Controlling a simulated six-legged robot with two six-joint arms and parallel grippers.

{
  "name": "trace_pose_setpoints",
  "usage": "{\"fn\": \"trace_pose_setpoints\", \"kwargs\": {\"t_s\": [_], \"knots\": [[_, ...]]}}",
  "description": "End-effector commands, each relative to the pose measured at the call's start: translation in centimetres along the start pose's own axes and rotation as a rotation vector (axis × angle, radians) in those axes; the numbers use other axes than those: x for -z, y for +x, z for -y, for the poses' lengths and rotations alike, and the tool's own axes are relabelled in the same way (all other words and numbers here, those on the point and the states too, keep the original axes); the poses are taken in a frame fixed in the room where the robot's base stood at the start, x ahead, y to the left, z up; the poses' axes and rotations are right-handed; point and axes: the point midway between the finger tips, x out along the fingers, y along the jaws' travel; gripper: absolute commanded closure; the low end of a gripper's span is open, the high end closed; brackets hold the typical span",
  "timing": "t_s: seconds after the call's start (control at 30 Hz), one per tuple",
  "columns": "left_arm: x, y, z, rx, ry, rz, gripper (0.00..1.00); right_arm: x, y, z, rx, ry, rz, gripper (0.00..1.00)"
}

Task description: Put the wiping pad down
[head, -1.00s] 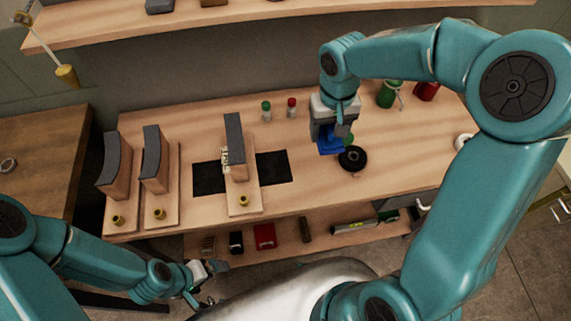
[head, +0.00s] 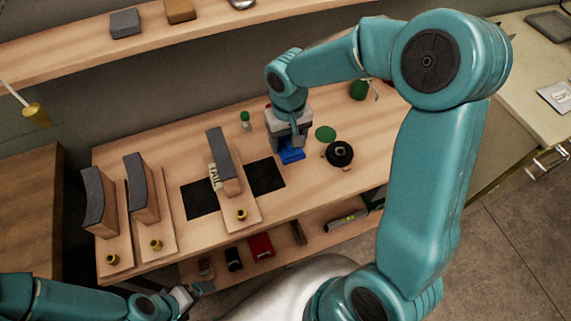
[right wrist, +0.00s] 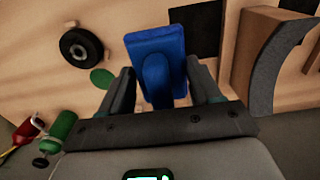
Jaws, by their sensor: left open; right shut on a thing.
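The blue wiping pad (head: 292,155) is in my right gripper (head: 290,142), which is shut on its handle. The pad also shows in the right wrist view (right wrist: 155,50), with its handle between the two fingers. It is over the workbench (head: 300,185), just right of the black mat (head: 266,175); I cannot tell whether it touches the bench. My left gripper (head: 190,296) is open and empty at the lower left, in front of the bench.
A black round reel (head: 339,153) and a green disc (head: 325,133) lie right of the pad. A curved block on a board (head: 225,160) stands left of it across the mat. Two similar blocks (head: 142,187) stand further left. A green-capped bottle (head: 245,120) stands behind.

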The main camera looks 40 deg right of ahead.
Motion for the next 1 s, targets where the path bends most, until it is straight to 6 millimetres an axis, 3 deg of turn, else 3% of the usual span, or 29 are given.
{"fn": "trace_pose_setpoints", "kwargs": {"t_s": [0.03,0.2,0.43,0.6,1.0], "knots": [[0.0,0.0,0.0,0.000,0.000,0.000,0.00,-0.2,1.6,0.0,-0.001,0.001,0.009,0.66],[0.0,-0.1,0.0,0.000,0.000,0.000,0.00,-0.1,5.7,0.1,-0.001,-0.001,0.006,0.66],[0.0,0.0,0.0,0.000,0.000,0.000,0.00,0.1,8.1,0.2,0.000,0.001,0.003,0.66],[0.0,0.0,0.0,0.000,0.000,0.000,0.00,0.1,10.9,0.4,-0.001,0.001,0.004,0.66],[0.0,0.2,0.1,0.000,0.000,0.000,0.00,0.1,11.9,0.4,0.000,0.001,-0.001,0.66]]}}
